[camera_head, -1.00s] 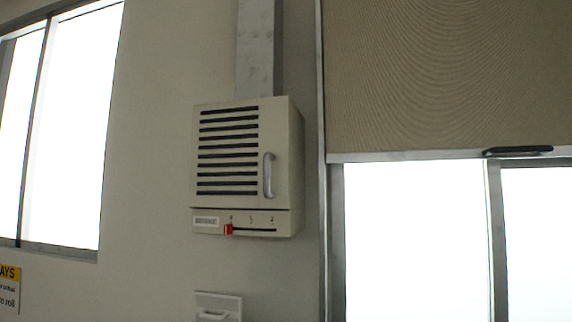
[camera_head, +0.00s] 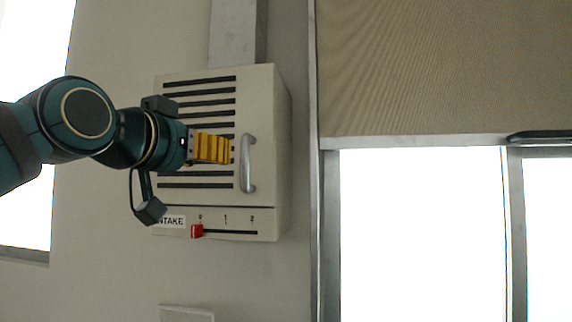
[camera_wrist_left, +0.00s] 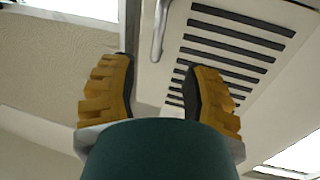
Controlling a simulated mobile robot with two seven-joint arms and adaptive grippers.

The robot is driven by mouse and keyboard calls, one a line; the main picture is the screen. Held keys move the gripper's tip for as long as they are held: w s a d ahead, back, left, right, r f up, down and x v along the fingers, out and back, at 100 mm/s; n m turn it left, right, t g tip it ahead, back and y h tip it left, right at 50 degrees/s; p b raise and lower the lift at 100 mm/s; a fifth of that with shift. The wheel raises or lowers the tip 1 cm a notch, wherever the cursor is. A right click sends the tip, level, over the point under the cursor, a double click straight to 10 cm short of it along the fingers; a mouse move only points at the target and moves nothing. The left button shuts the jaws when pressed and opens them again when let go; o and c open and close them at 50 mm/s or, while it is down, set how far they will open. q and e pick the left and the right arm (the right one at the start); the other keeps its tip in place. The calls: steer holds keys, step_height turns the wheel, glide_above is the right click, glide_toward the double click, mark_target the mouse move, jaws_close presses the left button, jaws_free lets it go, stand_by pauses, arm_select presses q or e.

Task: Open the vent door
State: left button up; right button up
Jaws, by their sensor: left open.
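The vent door (camera_head: 220,193) is the slatted cream front of a wall-mounted box, and it is shut. Its curved grey handle (camera_head: 248,164) stands upright near the door's right edge. My left gripper (camera_head: 228,150), with yellow fingers, is in front of the door just left of the handle. In the left wrist view my left gripper (camera_wrist_left: 160,80) is open with nothing between its fingers. There the handle (camera_wrist_left: 158,35) shows beyond the fingertips, apart from them, and the slatted door (camera_wrist_left: 225,45) lies behind. My right gripper is not in view.
Below the door is a slider panel with a red knob (camera_head: 197,231) at 0 and an INTAKE label (camera_head: 172,221). A metal duct (camera_head: 238,35) runs up from the box. A window with a beige blind (camera_head: 440,70) is at the right.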

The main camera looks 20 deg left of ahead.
mark_target(242, 152)
arm_select(q)
steer(key=w, duration=0.4)
steer(key=w+r+p, duration=0.1)
steer(key=w, duration=0.3)
steer(key=w+p, duration=0.1)
steer(key=w, duration=0.3)
steer(key=shift+w+a+r, duration=0.1)
steer(key=shift+w+r, duration=0.1)
steer(key=shift+r, duration=0.1)
steer(key=shift+c, duration=0.4)
jaws_close()
